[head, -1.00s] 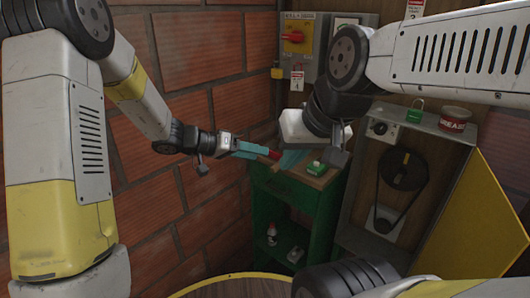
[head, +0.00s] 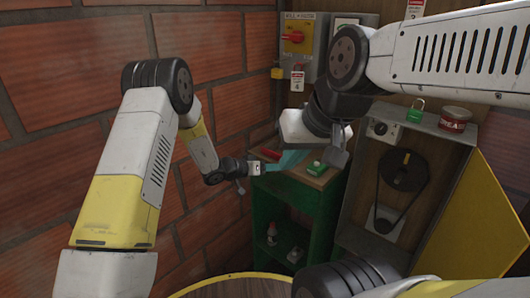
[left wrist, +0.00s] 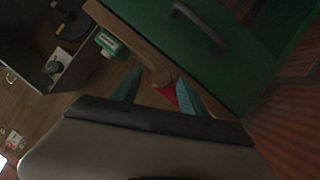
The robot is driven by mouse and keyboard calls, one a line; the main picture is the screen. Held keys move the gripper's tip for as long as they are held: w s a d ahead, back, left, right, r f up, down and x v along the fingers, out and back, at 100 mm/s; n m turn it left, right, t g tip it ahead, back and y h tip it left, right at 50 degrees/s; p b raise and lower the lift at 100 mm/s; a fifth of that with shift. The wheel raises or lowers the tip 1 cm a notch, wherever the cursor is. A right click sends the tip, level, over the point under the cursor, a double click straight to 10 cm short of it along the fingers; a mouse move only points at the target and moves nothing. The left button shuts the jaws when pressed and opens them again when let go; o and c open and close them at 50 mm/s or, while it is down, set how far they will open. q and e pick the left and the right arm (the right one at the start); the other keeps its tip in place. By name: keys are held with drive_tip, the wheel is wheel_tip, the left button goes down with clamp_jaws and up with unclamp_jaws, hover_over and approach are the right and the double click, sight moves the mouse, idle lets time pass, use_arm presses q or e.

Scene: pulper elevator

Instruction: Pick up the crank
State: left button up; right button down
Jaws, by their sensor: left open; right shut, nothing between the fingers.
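A crank (left wrist: 158,74), a tan rod with a red part, lies on the wooden top of the green cabinet. In the left wrist view it sits between the teal fingers of my open left gripper (left wrist: 160,94); the red part is close beside one finger. In the head view the red part (head: 270,153) shows just above my left gripper (head: 276,165), and the rest is hard to make out. Contact between fingers and crank cannot be told.
A small green-and-white box (head: 317,168) sits on the green cabinet (head: 318,225), close to the grippers. A brick wall (head: 60,60) is near my left arm. A grey housing (head: 345,225) with a belt drive, a green padlock (head: 416,110) and a grease tin (head: 455,118) stand right.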

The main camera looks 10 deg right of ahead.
use_arm(q)
drive_tip(key=shift+w+d+f, duration=0.1)
drive_tip(key=shift+w+d, duration=0.05)
drive_tip(key=shift+d, duration=0.25)
drive_tip(key=shift+c, duration=0.4)
clamp_jaws()
